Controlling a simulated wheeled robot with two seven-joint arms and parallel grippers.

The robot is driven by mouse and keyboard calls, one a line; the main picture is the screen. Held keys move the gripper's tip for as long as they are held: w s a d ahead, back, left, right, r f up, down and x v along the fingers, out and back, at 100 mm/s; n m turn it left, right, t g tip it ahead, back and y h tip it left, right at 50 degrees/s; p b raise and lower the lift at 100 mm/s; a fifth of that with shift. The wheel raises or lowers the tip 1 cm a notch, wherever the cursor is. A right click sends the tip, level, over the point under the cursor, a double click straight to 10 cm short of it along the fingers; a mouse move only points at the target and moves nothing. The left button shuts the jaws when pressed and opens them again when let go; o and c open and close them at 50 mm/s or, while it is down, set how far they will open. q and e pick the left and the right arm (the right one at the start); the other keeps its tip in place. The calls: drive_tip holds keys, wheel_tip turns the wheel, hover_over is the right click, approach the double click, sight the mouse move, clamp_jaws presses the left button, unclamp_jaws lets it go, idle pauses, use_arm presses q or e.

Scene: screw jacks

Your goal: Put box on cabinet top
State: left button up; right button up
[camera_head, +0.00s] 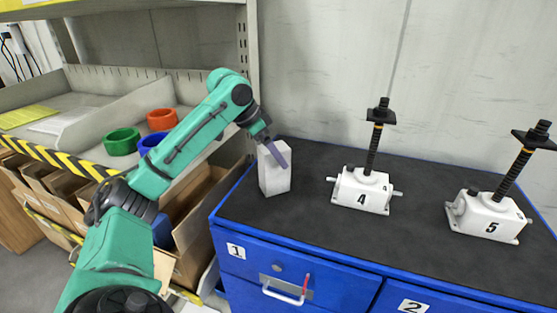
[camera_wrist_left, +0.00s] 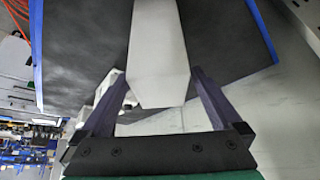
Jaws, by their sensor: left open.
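The white box (camera_head: 274,176) stands upright on the black cabinet top (camera_head: 310,219), near its left rear edge. It also shows in the left wrist view (camera_wrist_left: 158,50). My left gripper (camera_head: 277,152) is at the upper part of the box. In the left wrist view its two purple fingers (camera_wrist_left: 161,82) are spread, one on each side of the box, with gaps between. The jaws are open. My right gripper is not in view.
Two white screw jacks, marked 4 (camera_head: 361,191) and 5 (camera_head: 488,217), stand right of the box with tall black screws. A shelf (camera_head: 90,110) with coloured rings is at the left. The wall is close behind the cabinet. The front middle of the top is clear.

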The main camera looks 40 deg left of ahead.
use_arm(q)
drive_tip(key=v, duration=0.9)
